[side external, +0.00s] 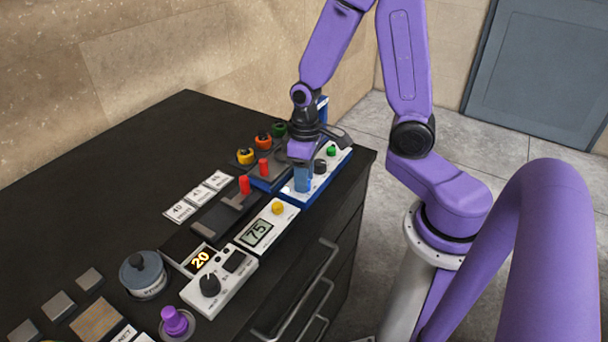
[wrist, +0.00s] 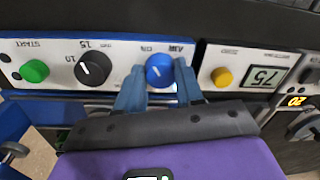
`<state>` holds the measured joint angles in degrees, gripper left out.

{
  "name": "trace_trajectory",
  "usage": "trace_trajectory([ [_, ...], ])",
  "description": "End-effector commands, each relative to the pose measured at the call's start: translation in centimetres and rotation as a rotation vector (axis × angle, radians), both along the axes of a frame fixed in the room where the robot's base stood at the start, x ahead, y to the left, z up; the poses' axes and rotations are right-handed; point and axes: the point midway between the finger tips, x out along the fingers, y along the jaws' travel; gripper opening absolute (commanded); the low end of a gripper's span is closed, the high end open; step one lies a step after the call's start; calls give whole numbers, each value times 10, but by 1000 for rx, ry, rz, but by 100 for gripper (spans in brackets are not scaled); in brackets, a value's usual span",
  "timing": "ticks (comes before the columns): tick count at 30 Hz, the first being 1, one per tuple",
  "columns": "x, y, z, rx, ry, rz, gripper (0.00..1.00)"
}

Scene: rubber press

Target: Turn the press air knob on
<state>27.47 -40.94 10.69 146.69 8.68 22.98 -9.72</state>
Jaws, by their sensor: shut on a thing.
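The press air knob (wrist: 159,70) is blue and sits on a white panel (wrist: 120,55) beside the upside-down labels AIR and ON. In the wrist view my gripper's two fingers stand one on each side of the knob, shut on it. In the side external view my gripper (side external: 302,180) reaches down onto the near end of the blue-edged press panel (side external: 338,160), and the knob is hidden there behind the fingers. I cannot clearly read which way the knob points.
On the same panel are a black dial (wrist: 93,69) and a green START button (wrist: 34,71). A box with a yellow button (side external: 278,208) and a 75 display stands close by. Red levers (side external: 244,185) and several coloured knobs are near. The black tabletop (side external: 150,140) is clear at the back left.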

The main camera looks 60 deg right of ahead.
Motion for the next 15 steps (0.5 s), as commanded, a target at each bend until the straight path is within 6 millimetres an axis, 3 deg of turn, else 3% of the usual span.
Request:
trace_trajectory([
  [10,1,0,1,1,-2,-1,6],
  [11,1,0,1,1,-2,-1,46],
  [12,1,0,0,1,-2,-1,59],
  [15,0,0,0,1,-2,-1,62],
])
